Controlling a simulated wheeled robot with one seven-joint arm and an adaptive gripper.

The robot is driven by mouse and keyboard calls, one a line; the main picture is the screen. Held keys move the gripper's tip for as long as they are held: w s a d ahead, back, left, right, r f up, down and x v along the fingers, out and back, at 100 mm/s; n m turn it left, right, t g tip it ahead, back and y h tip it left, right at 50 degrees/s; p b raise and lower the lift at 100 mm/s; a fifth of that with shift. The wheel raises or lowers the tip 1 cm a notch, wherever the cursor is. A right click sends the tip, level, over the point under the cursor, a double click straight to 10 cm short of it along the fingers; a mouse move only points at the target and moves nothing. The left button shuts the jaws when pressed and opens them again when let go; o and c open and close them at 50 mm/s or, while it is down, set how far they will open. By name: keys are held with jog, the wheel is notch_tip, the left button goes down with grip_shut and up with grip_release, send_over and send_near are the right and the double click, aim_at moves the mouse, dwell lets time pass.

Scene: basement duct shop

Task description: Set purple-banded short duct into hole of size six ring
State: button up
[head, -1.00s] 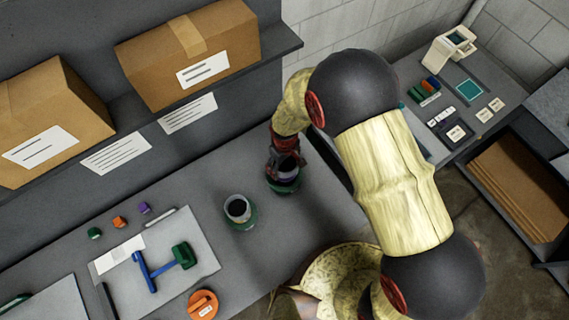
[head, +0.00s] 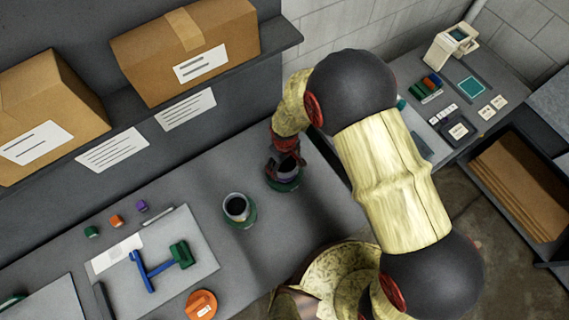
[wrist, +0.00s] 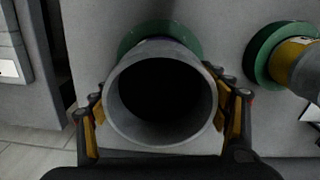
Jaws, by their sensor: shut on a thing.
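My gripper (wrist: 163,112) is shut on the short duct (wrist: 112,112), a grey open tube gripped across its sides. In the wrist view I look down into its dark bore. A green ring (wrist: 128,40) shows just beyond the duct, mostly hidden behind it. The head view shows the held duct (head: 288,169) upright over the ring (head: 283,186) on the bench; a purple tint is faint there. I cannot tell whether its lower end is inside the hole. No size mark is readable.
A second green ring (wrist: 262,52) holds a yellow-banded duct (wrist: 297,62); they stand left of my gripper in the head view (head: 239,210). A grey board with blue and green parts (head: 181,254) and an orange disc (head: 201,304) lie farther left. Boxes (head: 186,45) sit on the shelf.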

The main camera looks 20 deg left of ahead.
aim_at(285, 164)
jog(key=shift+f+b, duration=0.65)
jog(key=shift+f, duration=0.25)
jog(key=o, duration=1.5)
jog(key=shift+c, duration=0.2)
notch_tip(285, 164, up, 12)
